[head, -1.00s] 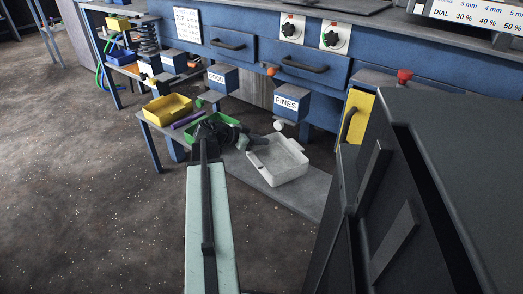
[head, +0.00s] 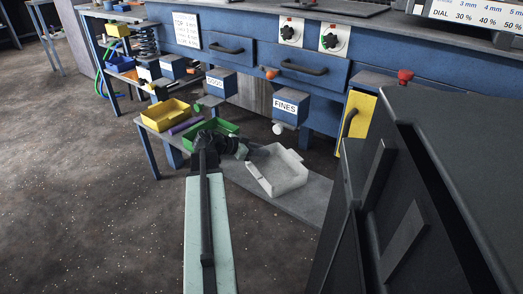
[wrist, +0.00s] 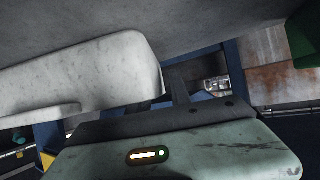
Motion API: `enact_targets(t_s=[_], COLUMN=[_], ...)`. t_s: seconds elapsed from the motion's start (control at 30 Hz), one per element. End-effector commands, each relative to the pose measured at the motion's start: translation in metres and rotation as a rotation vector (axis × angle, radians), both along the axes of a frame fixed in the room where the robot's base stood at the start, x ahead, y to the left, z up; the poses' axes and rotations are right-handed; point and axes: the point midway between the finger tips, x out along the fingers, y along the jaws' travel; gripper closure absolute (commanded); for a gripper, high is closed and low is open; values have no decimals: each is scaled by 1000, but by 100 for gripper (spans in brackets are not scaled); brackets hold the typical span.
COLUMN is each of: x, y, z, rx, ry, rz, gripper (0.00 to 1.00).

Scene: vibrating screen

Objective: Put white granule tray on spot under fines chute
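The white granule tray (head: 290,184) is on the low grey shelf, in front of and below the chute box labelled FINES (head: 291,106). My gripper (head: 250,152) is at the tray's back left side, low over the shelf; its fingertips are hard to make out. In the wrist view a white tray wall (wrist: 85,65) fills the left, close beside a dark part of my gripper. Whether the fingers grip the tray does not show. The spot under the fines chute cannot be made out.
A green tray (head: 228,127), a purple bar (head: 186,126) and a yellow tray (head: 165,114) lie left on the shelf (head: 305,204). The GOOD chute box (head: 216,82) hangs above. A yellow panel (head: 356,117) stands right. The floor in front is clear.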

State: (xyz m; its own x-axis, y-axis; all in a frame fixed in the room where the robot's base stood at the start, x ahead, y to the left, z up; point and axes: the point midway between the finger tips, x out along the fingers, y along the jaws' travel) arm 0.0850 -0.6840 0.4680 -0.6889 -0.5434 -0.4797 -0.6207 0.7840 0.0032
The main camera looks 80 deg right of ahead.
Motion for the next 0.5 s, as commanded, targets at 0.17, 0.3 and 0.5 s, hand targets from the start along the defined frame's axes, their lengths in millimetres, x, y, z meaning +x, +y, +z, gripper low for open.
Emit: enact_targets(t_s=[0.17, 0.3, 0.5], x=[28, 52, 76], y=[22, 41, 60], z=[25, 43, 56], rx=[1, 0, 0], ry=[0, 0, 0], rz=[5, 6, 3], gripper=[76, 76, 76])
